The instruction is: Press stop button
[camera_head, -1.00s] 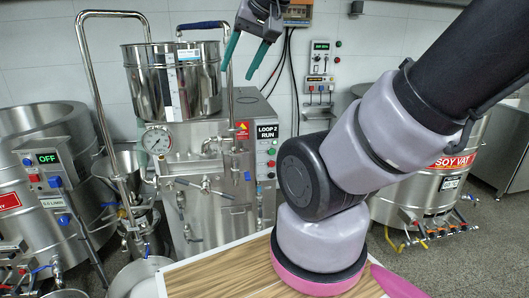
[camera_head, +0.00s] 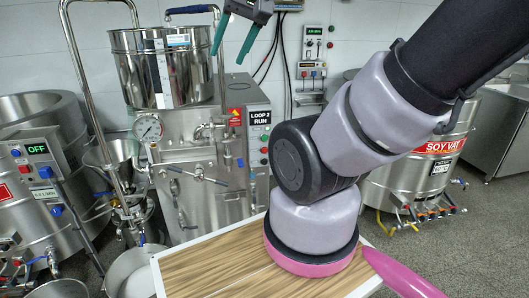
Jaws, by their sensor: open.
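The colloid mill (camera_head: 190,160) is a steel machine with a hopper on top, in the left middle of the view. Its right side carries a display reading "LOOP 2 RUN" (camera_head: 259,118), with a column of small round buttons (camera_head: 264,150) below it. The buttons look red and green, but they are too small for me to read which is stop. My gripper (camera_head: 235,36) is at the top edge, with its two green fingers apart and pointing down. It appears above the button panel and to its left, touching nothing that I can see.
My arm crosses the right side. A wooden-topped table (camera_head: 215,268) is in front. Left stands a steel vat with an "OFF" display (camera_head: 38,149). The soy vat (camera_head: 410,185) stands at right. A wall control box (camera_head: 312,69) hangs behind. Pipes rise beside the hopper.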

